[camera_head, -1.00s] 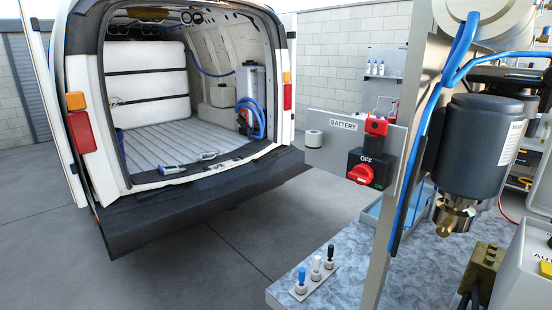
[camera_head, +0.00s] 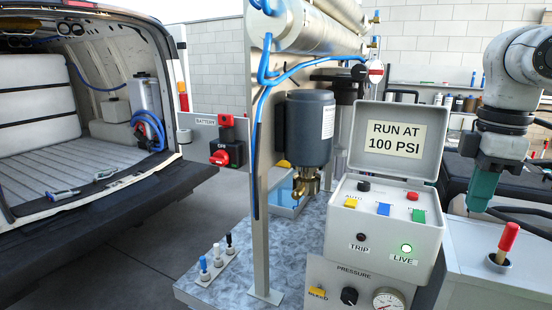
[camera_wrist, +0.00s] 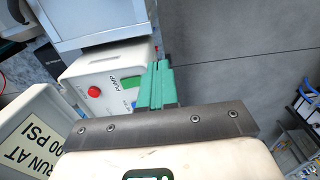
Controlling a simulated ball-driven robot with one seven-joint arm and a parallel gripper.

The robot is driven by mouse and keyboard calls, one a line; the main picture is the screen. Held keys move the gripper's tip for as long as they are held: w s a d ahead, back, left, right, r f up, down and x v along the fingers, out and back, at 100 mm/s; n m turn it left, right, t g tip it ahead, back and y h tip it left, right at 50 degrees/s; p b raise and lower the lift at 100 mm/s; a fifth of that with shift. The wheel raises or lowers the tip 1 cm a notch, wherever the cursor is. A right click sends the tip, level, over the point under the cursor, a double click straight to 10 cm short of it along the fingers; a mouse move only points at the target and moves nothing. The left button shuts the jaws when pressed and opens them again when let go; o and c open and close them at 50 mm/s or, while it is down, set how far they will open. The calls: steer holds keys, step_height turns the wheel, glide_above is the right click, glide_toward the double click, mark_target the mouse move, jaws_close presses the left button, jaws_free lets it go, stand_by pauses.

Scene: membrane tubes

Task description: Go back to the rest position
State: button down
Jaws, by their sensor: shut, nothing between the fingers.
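My gripper (camera_head: 482,192) is at the right side of the head view, its green fingers pointing down. It hangs to the right of the control box and is clear of it. In the wrist view the two green fingers (camera_wrist: 156,85) lie together with nothing between them. The control box (camera_head: 384,222) has an open lid (camera_head: 396,138) reading "RUN AT 100 PSI", with coloured buttons and a green LIVE lamp (camera_head: 406,248) that is lit. In the wrist view the box (camera_wrist: 100,80) is left of the fingers, apart from them.
A red-handled lever (camera_head: 508,238) stands on a pale cabinet below my gripper. The metal frame with membrane tubes (camera_head: 310,28) and the pump motor (camera_head: 308,125) are left of the box. A van (camera_head: 75,120) stands open at the left. Grey floor (camera_wrist: 235,60) is clear in the wrist view.

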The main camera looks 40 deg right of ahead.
steer(key=w+a+f+n+t+y, duration=0.15)
steer(key=w+a+t, duration=0.35)
steer(key=w, duration=0.7)
steer(key=w+a+f+t+y, duration=0.15)
steer(key=w+a+t, duration=0.25)
steer(key=w+a, duration=0.55)
steer(key=w+a+f+m+t+y, duration=0.15)
steer(key=w+a+f+m, duration=0.4)
steer(key=f, duration=0.55)
steer(key=s+a+f+g+h, duration=0.15)
steer(key=s+a+f, duration=0.25)
steer(key=f, duration=0.6)
steer(key=s+a+f+g, duration=0.2)
steer(key=s+a+f, duration=0.15)
steer(key=f, duration=0.55)
steer(key=s+d+f+g+h+b, duration=0.1)
steer(key=s+f+g+b, duration=0.1)
steer(key=s+f, duration=0.7)
steer(key=s+d+f+m+g+h+b, duration=0.1)
steer(key=s+f+g+h+b, duration=0.1)
steer(key=s+f, duration=0.8)
steer(key=shift+s+d+g+b, duration=0.3)
steer(key=shift+s+g+b, duration=0.4)
steer(key=shift+g, duration=0.4)
